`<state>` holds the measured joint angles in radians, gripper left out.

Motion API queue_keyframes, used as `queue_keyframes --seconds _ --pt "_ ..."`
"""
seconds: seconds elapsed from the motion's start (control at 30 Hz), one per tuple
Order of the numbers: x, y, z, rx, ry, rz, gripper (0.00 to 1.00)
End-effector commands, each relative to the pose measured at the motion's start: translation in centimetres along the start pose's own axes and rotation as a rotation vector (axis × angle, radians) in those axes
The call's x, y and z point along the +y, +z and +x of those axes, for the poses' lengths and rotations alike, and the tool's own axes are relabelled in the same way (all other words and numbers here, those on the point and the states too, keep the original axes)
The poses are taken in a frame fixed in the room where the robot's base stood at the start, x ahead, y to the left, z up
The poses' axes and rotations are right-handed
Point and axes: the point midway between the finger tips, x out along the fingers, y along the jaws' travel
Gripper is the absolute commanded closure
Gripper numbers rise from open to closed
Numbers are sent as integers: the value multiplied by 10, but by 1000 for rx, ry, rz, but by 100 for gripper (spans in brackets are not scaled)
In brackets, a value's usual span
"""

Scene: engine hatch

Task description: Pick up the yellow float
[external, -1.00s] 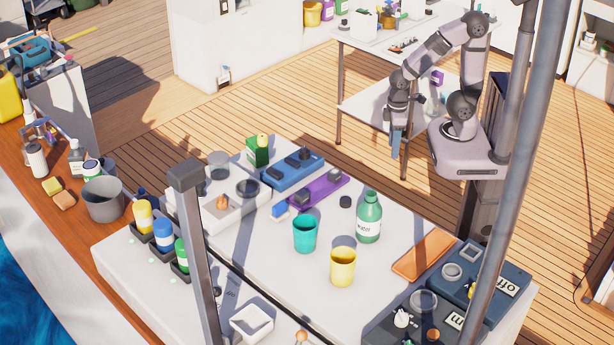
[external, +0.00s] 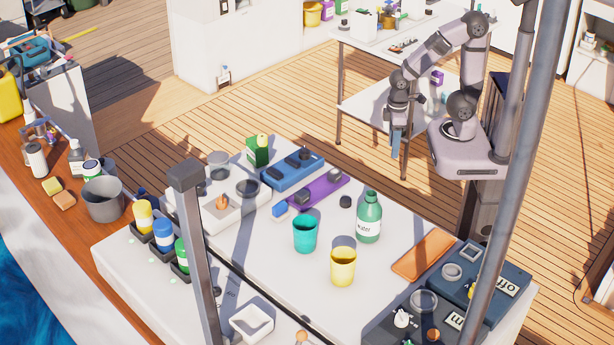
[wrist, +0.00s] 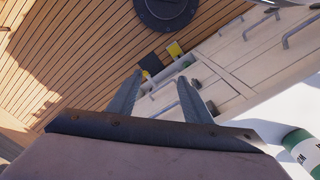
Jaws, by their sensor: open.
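I cannot tell for sure which thing is the yellow float. A small yellow piece (external: 471,291) shows at the dark box at the lower right, partly beside the grey post. A yellow cup (external: 343,267) stands upright near the middle of the white hatch top. My gripper (external: 396,153) hangs pointing down by my base, beyond the far edge of the hatch and well away from these. In the wrist view my gripper (wrist: 158,97) has its two fingers apart with nothing between them.
A teal cup (external: 305,234), green bottle (external: 369,218) and orange slab (external: 423,255) take up the hatch middle. Purple (external: 317,191) and blue (external: 292,171) trays lie behind. Grey posts (external: 190,250) rise at the front. Dark boxes (external: 480,283) fill the right corner.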

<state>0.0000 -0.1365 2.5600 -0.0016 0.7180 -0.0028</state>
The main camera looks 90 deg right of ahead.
Motion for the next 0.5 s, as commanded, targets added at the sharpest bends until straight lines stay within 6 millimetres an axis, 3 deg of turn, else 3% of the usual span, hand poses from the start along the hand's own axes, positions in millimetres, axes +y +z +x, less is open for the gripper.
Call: queue_keyframes --seconds 0.1,0.37,0.5 --pt "0 0 0 0 0 0 50" --pt "0 0 0 1 0 0 50" --pt "-3 -12 1 32 -5 1 50"
